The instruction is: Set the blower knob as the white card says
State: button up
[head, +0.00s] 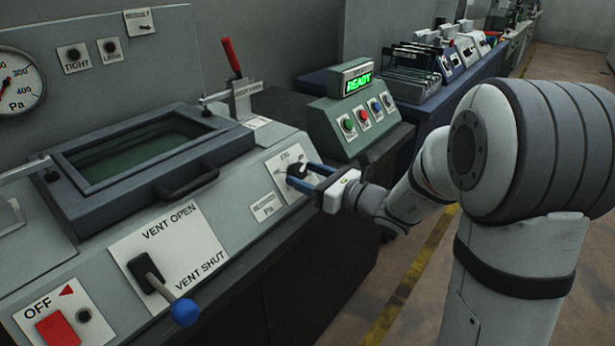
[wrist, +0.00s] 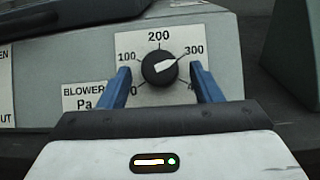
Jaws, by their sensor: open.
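The blower knob (wrist: 159,69) is round and black with a white pointer. The pointer aims right and slightly up, close to the 300 mark on its white dial plate (wrist: 135,47), marked in hundreds. A "BLOWER Pa" label (wrist: 84,97) sits beside it. My gripper (wrist: 160,76) is open, its blue fingers left and right of the knob with visible gaps. In the head view the gripper (head: 306,176) is at the knob (head: 297,171), partly covering the plate.
A Pa gauge (head: 15,80) is on the back panel at far left. A vent lever (head: 160,285) with a blue ball, a red switch (head: 58,328) and a lidded window (head: 135,150) are on the console. A green box (head: 352,118) showing READY stands beyond the gripper.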

jog(key=shift+a, duration=0.1)
jog(key=c, duration=1)
jog(key=shift+w+f+n+g+b, duration=0.15)
jog(key=shift+n+g+b, duration=0.2)
jog(key=shift+n, duration=0.25)
jog(key=shift+n+g+y+b, duration=0.35)
jog(key=shift+n+g+y, duration=0.35)
jog(key=shift+n, duration=0.6)
jog(key=o, duration=1)
jog(key=shift+r, duration=0.2)
jog(key=v, duration=0.8)
jog(key=shift+p, duration=0.4)
